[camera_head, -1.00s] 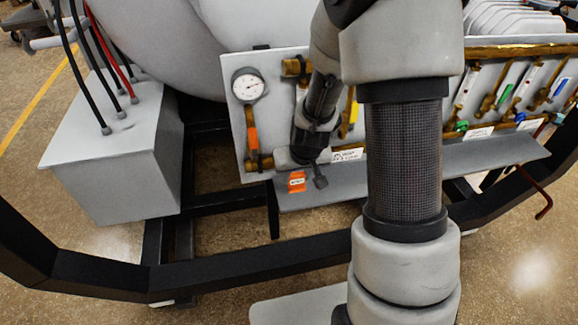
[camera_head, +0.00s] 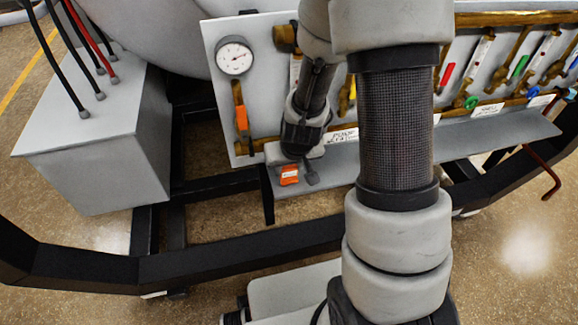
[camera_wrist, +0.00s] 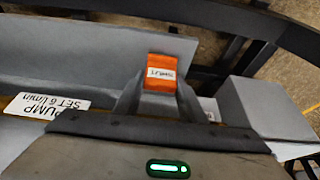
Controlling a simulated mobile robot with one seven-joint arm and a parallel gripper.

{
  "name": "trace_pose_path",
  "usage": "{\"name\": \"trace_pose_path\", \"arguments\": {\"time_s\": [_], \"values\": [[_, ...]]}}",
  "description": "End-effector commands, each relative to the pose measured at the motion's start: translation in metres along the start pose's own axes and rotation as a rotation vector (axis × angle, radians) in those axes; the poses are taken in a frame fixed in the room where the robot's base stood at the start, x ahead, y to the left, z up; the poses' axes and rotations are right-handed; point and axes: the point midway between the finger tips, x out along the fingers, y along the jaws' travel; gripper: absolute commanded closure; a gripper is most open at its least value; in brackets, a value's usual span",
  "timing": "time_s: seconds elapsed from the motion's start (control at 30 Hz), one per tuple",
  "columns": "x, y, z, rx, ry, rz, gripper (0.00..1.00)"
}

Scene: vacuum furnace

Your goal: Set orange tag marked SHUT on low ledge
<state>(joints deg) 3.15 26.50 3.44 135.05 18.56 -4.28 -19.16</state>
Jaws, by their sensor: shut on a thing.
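The orange tag (camera_head: 289,174) is at the left end of the low grey ledge (camera_head: 340,176), just below the gauge panel. In the wrist view the tag (camera_wrist: 162,73) has a white label whose print is too small to read surely. My gripper (camera_wrist: 160,92) is shut on the tag, one finger on each side. In the head view my gripper (camera_head: 298,180) comes down from above to the ledge's left end. I cannot tell whether the tag touches the ledge (camera_wrist: 105,50) or is held just above it.
A pressure gauge (camera_head: 235,57) and a brass pipe with an orange handle (camera_head: 242,118) are left of my gripper. Valves with coloured handles line the panel at right. A grey box (camera_head: 85,135) with cables stands at left. A black frame rail (camera_head: 230,240) crosses in front.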

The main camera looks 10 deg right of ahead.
Motion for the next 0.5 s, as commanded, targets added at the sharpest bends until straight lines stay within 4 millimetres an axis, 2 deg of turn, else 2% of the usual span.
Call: {"name": "trace_pose_path", "arguments": {"time_s": [0.13,0.17,0.23,0.5], "values": [[0.0051,0.0000,0.0021,-0.001,0.000,0.000,0.84],[0.0032,0.0001,0.0013,-0.001,0.000,0.000,0.58],[0.0030,0.0001,0.0013,-0.001,-0.001,0.000,0.46],[0.0028,0.0001,0.0012,0.000,-0.001,0.000,0.44]]}}
